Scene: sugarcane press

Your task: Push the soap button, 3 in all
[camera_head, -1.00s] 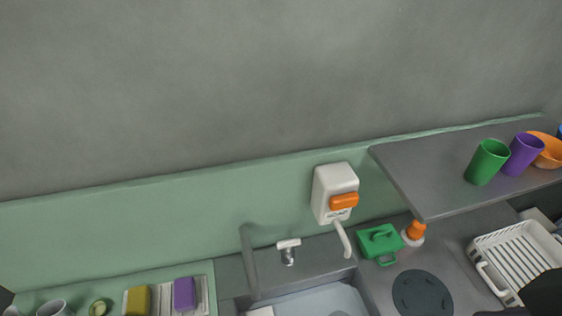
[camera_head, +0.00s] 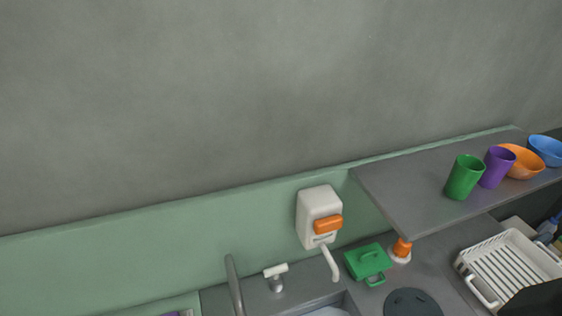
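A white wall-mounted soap dispenser (camera_head: 313,207) hangs on the green backsplash above the sink, near the middle of the head view. Its orange soap button (camera_head: 328,224) sits on the lower front, and a white spout reaches down below it. Nothing touches the button. Neither gripper can be made out. A dark shape at the lower right edge is cut off, and I cannot tell what part it is.
A grey shelf (camera_head: 410,200) holds a green cup (camera_head: 464,177), a purple cup (camera_head: 496,167) and bowls. Below are a faucet (camera_head: 275,275), a green lidded container (camera_head: 367,263), an orange-topped bottle (camera_head: 400,251) and a white dish rack (camera_head: 510,266). The wall area left of the dispenser is clear.

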